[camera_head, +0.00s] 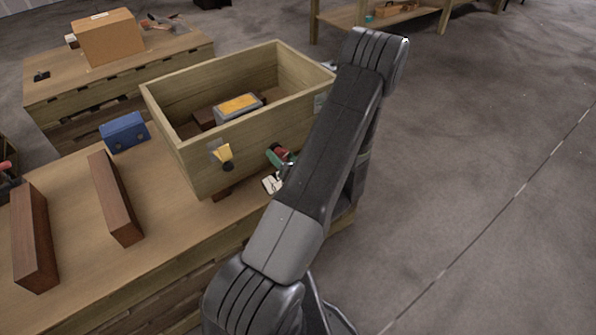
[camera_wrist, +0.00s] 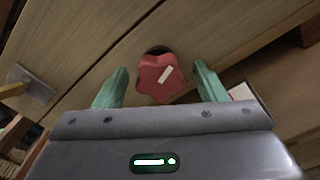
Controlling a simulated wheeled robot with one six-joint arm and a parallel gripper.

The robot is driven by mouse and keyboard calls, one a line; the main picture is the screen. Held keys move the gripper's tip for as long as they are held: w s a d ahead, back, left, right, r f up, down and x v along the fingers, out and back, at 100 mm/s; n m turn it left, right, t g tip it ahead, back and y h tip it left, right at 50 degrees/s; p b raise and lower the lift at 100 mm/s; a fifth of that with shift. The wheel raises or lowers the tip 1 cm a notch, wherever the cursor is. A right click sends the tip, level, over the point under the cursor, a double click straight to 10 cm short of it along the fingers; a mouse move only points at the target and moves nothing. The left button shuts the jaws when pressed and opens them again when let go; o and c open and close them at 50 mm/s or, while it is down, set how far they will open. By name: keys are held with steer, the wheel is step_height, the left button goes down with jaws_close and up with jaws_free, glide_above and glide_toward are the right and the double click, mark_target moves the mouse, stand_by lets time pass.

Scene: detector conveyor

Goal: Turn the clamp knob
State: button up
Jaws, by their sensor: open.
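The clamp knob (camera_wrist: 160,79) is red and star-shaped with a pale bar mark. It sits on the front wall of a wooden box, in front of a dark round hole or base. In the head view the red knob (camera_head: 280,151) is small and partly hidden by my arm. My gripper (camera_wrist: 161,67) is open, its two green fingers on the left and right of the knob. Gaps show between the fingers and the knob in the wrist view. In the head view only a bit of green finger shows beside the knob.
The open wooden box (camera_head: 200,165) stands on a workbench (camera_head: 165,215) and holds a grey and yellow block (camera_head: 238,106). A yellow lever (camera_head: 226,152) sits on its front wall. Two brown wooden bars and a blue case (camera_head: 124,132) lie left. The floor at right is clear.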

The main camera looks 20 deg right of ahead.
steer(key=v, duration=1.2)
steer(key=shift+s, duration=0.3)
stand_by(0.4)
